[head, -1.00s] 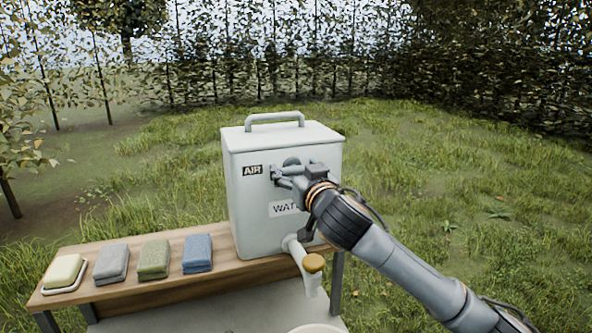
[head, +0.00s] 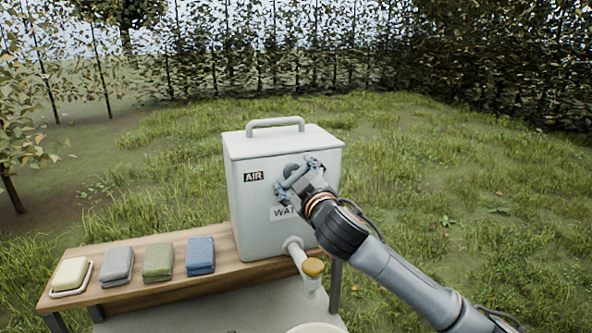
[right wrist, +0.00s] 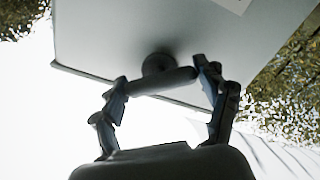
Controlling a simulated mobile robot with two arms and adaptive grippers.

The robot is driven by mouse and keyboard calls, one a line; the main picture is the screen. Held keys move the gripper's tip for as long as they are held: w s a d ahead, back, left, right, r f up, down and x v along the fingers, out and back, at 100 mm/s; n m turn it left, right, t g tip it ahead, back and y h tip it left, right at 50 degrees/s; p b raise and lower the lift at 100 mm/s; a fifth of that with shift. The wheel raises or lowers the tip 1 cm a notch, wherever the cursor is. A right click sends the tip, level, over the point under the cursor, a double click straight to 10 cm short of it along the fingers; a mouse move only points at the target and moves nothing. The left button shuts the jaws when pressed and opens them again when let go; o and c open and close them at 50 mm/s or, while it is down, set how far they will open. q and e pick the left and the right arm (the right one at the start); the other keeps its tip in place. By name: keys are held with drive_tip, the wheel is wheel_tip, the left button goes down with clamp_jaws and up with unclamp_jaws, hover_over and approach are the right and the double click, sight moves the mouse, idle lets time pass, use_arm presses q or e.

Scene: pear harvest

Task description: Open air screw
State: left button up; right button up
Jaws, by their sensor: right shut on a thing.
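The air screw (head: 292,167) is a dark round knob on the front of a pale metal water tank (head: 245,215), right of the black AIR label (head: 253,176). In the right wrist view the screw (right wrist: 158,64) shows a round base with a grey crossbar. My right gripper (head: 298,175) is shut on the screw, with one finger at each end of the crossbar. It is tilted in the head view and partly hides the screw and the WATER label (head: 283,212). My left gripper is not in view.
The tank stands on a wooden bench (head: 150,287). A spout with a yellow-brown knob (head: 313,267) projects below my right gripper. Soap on a dish (head: 70,274) and folded grey, green and blue cloths (head: 200,255) lie to the left. Grass surrounds the bench.

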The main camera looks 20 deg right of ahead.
drive_tip(key=n+p, duration=0.3)
drive_tip(key=n, duration=0.2)
drive_tip(key=shift+r+n, duration=0.15)
drive_tip(key=shift+n, duration=0.25)
drive_tip(key=shift+n+p, duration=1.4)
drive_tip(key=shift+n, duration=0.8)
drive_tip(key=shift+f, duration=0.2)
drive_tip(key=o, duration=1.2)
drive_tip(key=shift+c, duration=0.2)
drive_tip(key=s, duration=1.2)
drive_tip(key=shift+d, duration=0.15)
